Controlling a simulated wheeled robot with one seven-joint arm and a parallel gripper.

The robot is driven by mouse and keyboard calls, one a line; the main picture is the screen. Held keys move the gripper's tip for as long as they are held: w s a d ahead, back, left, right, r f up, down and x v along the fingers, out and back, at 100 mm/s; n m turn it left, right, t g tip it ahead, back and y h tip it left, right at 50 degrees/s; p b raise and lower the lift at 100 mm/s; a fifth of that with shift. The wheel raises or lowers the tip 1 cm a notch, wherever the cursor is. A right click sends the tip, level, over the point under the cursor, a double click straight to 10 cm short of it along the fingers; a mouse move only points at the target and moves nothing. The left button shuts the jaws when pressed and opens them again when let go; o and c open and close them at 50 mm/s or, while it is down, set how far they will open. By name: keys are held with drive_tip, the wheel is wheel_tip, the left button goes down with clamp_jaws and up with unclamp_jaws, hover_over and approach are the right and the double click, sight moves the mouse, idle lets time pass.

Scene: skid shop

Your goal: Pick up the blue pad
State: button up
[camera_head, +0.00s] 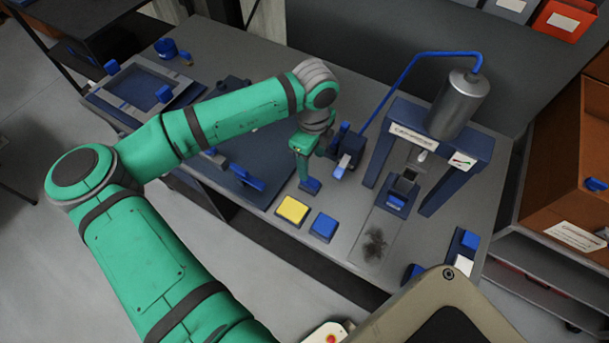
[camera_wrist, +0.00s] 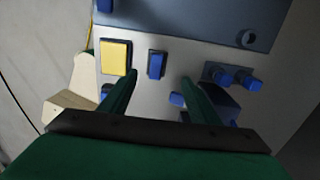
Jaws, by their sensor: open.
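A square blue pad (camera_head: 324,227) lies flat on the grey workbench, just right of a square yellow pad (camera_head: 292,210). In the wrist view the yellow pad (camera_wrist: 115,57) is at upper left, and a bit of blue below it is mostly hidden by my left finger. A smaller blue block (camera_head: 311,186) on a dark base sits behind the pads; it also shows in the wrist view (camera_wrist: 156,65). My gripper (camera_head: 305,172) points down, open and empty, near this block. In the wrist view its fingertips (camera_wrist: 160,78) appear on either side of the block; the height gap is unclear.
A blue press frame (camera_head: 383,142) with a grey cylinder and blue hose stands right of my gripper. A small blue-and-black fixture (camera_head: 347,152) is close beside it. A dark flat panel (camera_head: 240,178) lies to the left. Bare bench with a dark smudge lies right of the blue pad.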

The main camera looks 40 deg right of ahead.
hover_over(310, 180)
drive_tip(key=f, duration=0.4)
drive_tip(key=shift+w+d, duration=0.3)
drive_tip(key=shift+s+a+f, duration=0.15)
drive_tip(key=shift+f, duration=1.25)
drive_tip(key=shift+s+a+f, duration=0.15)
drive_tip(key=shift+f, duration=1.2)
drive_tip(key=c, duration=1.1)
